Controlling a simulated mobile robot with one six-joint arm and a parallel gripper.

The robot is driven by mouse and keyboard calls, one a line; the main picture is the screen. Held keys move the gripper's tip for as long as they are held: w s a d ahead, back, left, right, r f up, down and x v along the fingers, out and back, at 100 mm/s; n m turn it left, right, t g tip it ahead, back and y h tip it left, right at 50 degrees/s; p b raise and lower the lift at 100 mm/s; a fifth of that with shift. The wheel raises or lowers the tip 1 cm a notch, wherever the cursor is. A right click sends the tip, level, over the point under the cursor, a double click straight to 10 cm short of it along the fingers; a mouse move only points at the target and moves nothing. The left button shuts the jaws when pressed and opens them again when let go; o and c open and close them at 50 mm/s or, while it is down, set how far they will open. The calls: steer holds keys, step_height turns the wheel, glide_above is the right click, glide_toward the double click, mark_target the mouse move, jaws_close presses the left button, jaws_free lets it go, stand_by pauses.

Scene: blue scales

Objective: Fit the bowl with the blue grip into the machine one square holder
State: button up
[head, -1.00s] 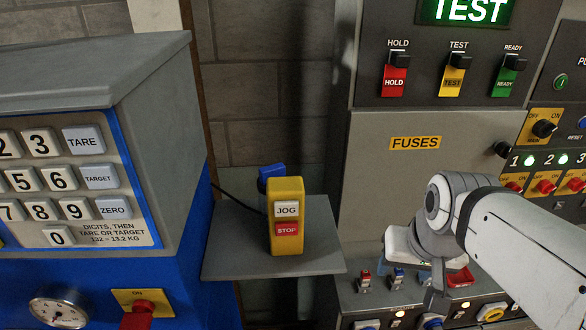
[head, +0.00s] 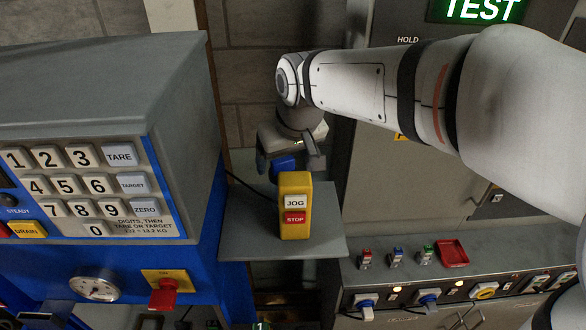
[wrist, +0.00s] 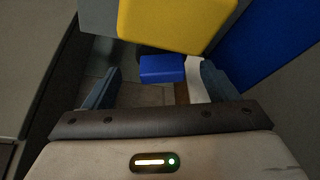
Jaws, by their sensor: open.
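I cannot make out a bowl with a blue grip or a square holder in either view. My gripper (head: 288,164) is open and points down behind the top of the yellow JOG/STOP box (head: 294,182). A small blue block (head: 284,162) at the back of that box is between or just under my fingers. In the wrist view the blue block (wrist: 162,69) shows between the two open fingers (wrist: 160,86), with the yellow box (wrist: 175,20) beyond it. I cannot tell whether a finger touches it.
The yellow box stands on a grey shelf (head: 245,225). A blue-and-grey keypad machine (head: 175,75) is close on the left. A fuse console (head: 380,282) with a red tray (head: 452,254) and several small colored fuses is at the right. My arm covers much of the upper right.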

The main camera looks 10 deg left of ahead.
steer(key=p+x, duration=0.1)
steer(key=x, duration=0.4)
steer(key=shift+s+p, duration=0.1)
steer(key=shift+p, duration=0.3)
steer(key=shift+c, duration=0.6)
steer(key=shift+r, duration=0.15)
steer(key=c, duration=1.2)
